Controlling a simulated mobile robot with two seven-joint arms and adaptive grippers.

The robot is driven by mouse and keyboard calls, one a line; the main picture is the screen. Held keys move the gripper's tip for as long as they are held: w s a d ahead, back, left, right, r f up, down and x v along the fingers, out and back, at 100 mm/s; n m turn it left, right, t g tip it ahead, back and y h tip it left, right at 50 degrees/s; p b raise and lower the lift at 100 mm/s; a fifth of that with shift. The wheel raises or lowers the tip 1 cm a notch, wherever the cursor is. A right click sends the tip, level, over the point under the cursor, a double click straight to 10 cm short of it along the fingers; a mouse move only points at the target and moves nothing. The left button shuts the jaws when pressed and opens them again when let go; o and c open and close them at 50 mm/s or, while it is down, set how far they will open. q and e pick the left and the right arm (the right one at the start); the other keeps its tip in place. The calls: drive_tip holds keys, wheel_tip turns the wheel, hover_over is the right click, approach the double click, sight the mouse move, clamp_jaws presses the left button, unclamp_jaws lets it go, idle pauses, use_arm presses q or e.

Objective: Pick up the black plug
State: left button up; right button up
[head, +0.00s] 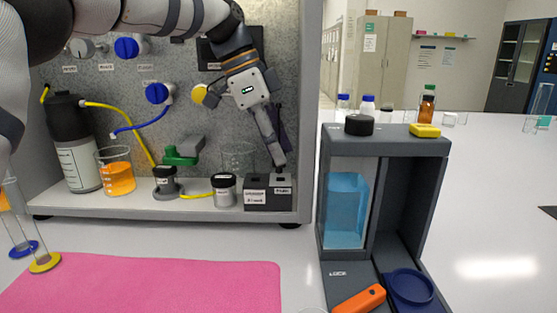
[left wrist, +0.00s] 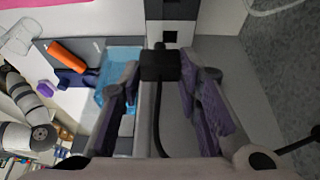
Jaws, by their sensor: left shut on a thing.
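My left gripper (head: 280,160) points down over the dark grey socket block (head: 256,196) at the right end of the rig's shelf. In the left wrist view the black plug (left wrist: 160,66) sits between the fingertips of my left gripper (left wrist: 158,75), which is shut on it. A black cable (left wrist: 157,125) trails from the plug back toward the wrist. The socket block (left wrist: 170,20) shows just beyond the plug, with a square opening beside it. I cannot tell whether plug and block touch. In the head view the fingers hide the plug. My right gripper is not in view.
A labelled white jar (head: 223,190) and a glass beaker (head: 238,158) stand left of the block. The rig's side wall (head: 308,120) is close on the right. Beyond it stands a grey frame (head: 385,147) with a blue liquid tank (head: 345,208). A pink mat (head: 150,285) lies in front.

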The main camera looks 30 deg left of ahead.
use_arm(q)
drive_tip(key=s+d+r, duration=0.2)
drive_tip(key=s+r, duration=0.7)
drive_tip(key=s, duration=0.3)
drive_tip(key=shift+s+p, duration=0.3)
drive_tip(key=shift+s, duration=0.05)
drive_tip(key=shift+r, duration=0.1)
